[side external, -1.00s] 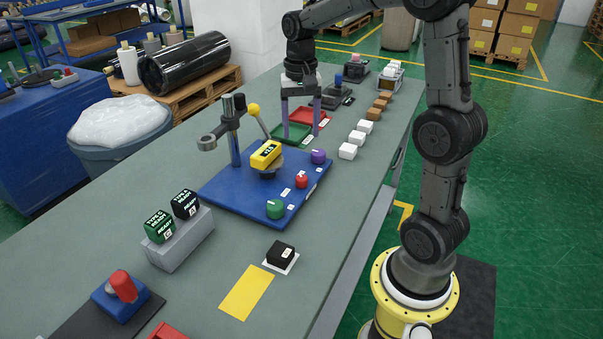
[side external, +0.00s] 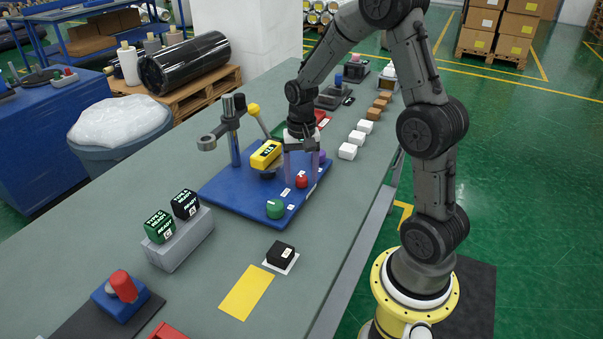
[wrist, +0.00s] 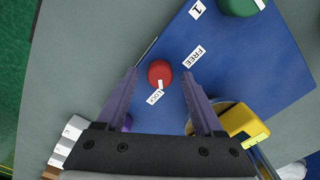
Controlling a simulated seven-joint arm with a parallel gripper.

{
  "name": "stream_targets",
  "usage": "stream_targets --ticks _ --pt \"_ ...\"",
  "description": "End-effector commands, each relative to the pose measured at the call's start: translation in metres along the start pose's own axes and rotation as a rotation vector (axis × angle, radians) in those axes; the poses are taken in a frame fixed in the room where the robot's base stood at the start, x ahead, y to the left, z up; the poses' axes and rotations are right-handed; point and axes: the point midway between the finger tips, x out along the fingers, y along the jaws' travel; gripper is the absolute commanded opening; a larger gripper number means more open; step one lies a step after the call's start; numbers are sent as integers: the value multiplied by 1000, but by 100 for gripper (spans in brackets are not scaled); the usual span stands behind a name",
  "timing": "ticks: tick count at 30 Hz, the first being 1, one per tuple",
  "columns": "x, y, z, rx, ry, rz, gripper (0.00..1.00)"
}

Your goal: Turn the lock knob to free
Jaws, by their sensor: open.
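The red lock knob (side external: 301,182) stands on the blue base plate (side external: 238,200). In the wrist view the red knob (wrist: 159,71) has a white pointer mark on the side toward the LOCK label (wrist: 154,97). The FREE label (wrist: 194,56) lies up and to the right of it. My gripper (side external: 301,178) is open above the plate at the knob. In the wrist view its two purple fingers (wrist: 160,72) lie either side of the knob with gaps, holding nothing. I cannot tell the exact height of the fingertips.
A green knob (side external: 275,209) and a partly hidden purple knob (side external: 322,155) share the plate. A yellow block (side external: 266,155), a yellow-tipped lever (side external: 254,109) and a clamp post (side external: 234,140) stand close by. White boxes (side external: 348,151) line the bench to the right.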

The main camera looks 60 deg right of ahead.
Motion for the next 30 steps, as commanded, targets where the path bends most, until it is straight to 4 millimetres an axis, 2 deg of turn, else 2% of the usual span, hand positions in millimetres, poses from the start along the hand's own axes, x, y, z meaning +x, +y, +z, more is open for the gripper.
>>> stream_targets --ticks 8,18,20,30 --pt "2 0 0 0 -1 1 69" --pt "1 0 0 0 -1 1 8" --pt "1 0 0 0 -1 1 0" --pt "1 0 0 -26 -1 1 0"
